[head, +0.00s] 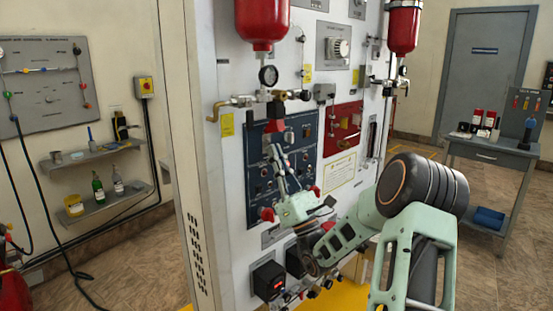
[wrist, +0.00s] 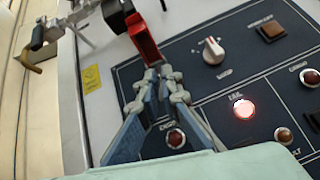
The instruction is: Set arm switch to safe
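A dark blue control panel (head: 312,165) is set in the white cabinet. At its upper left a red switch guard (wrist: 143,42) stands out from the panel; it also shows in the head view (head: 277,124). My gripper (wrist: 158,74) is at the guard's lower end, its blue-grey fingers drawn together at the tips; it also shows in the head view (head: 274,150). The tips appear close to or touching the guard. The switch lever is hidden, so I cannot tell its position or whether anything is between the tips.
Brass and black pipe fittings (head: 240,102) jut out above the panel. A red panel (head: 345,124) lies to its right.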

